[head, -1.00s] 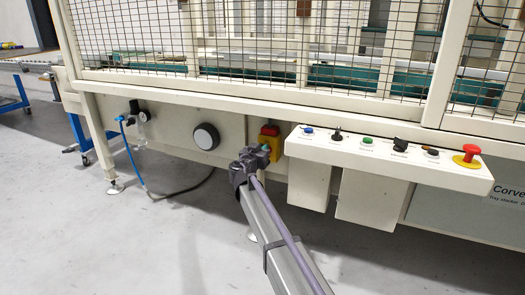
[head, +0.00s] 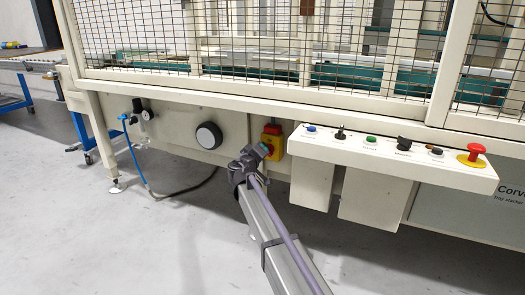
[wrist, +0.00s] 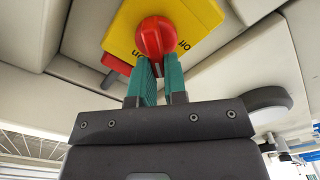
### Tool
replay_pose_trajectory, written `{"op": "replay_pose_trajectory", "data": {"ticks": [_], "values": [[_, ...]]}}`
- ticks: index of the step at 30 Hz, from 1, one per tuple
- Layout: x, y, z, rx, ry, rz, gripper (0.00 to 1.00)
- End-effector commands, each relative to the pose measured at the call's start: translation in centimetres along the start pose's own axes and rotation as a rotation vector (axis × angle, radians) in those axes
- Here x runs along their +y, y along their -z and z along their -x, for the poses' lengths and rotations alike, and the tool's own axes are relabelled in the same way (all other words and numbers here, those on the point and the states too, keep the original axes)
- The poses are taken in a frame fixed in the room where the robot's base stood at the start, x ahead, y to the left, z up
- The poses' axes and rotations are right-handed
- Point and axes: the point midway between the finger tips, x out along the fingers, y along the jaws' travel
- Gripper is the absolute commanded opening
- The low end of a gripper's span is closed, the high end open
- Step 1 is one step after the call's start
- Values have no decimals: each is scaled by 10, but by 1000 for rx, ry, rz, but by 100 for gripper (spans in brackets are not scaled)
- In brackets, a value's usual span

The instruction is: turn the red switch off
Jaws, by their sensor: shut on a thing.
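The red switch is a round rotary knob (wrist: 155,37) on a yellow plate (wrist: 198,14) with partly readable black lettering. In the head view the yellow and red switch box (head: 272,130) is on the cream machine panel, partly hidden by my gripper (head: 262,151). In the wrist view my gripper (wrist: 157,82) has its two teal fingers close together, with their tips at the knob's lower edge. It is shut on the knob's grip, which the fingers mostly hide. A red part (wrist: 117,65) shows at the plate's lower left edge.
A control shelf (head: 455,176) with several buttons and a red emergency stop (head: 472,153) juts out to the right. The floor in front is clear.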

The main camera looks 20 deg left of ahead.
Motion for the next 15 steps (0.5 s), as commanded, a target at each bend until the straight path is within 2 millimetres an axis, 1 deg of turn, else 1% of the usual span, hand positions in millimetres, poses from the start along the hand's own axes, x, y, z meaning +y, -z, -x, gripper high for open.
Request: {"op": "replay_pose_trajectory", "data": {"ticks": [9,15], "values": [[-6,-2,1,-1,0,295,0],[-9,-3,1,-1,0,462,0]]}}
